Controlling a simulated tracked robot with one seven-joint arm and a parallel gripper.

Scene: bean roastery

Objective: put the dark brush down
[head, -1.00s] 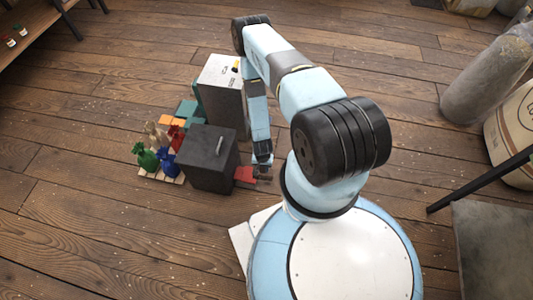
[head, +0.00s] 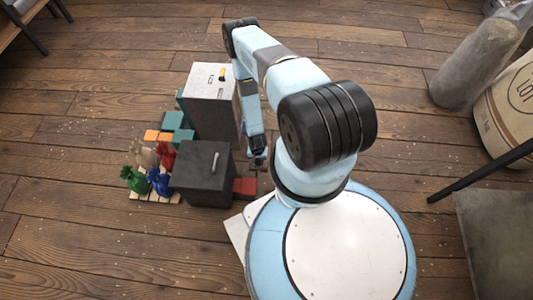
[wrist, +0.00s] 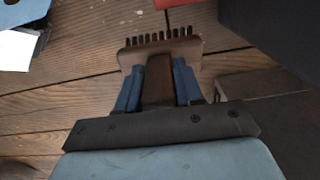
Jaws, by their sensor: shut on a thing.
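The dark brush (wrist: 160,48) is brown with a row of dark bristles along its far edge. It shows in the wrist view, in the upper middle. My gripper (wrist: 158,78) has its blue fingers shut on the brush's handle, one on each side. The brush is over the plank floor; its height is unclear. In the head view my gripper (head: 258,160) is just right of the dark box, and the brush is too small there to make out clearly.
A dark box (head: 200,178) with a light handle and a red block (head: 244,187) stand close by. A taller grey box (head: 210,105) stands behind. Several coloured sacks (head: 158,183) sit on a small pallet at left. Floor in front is clear.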

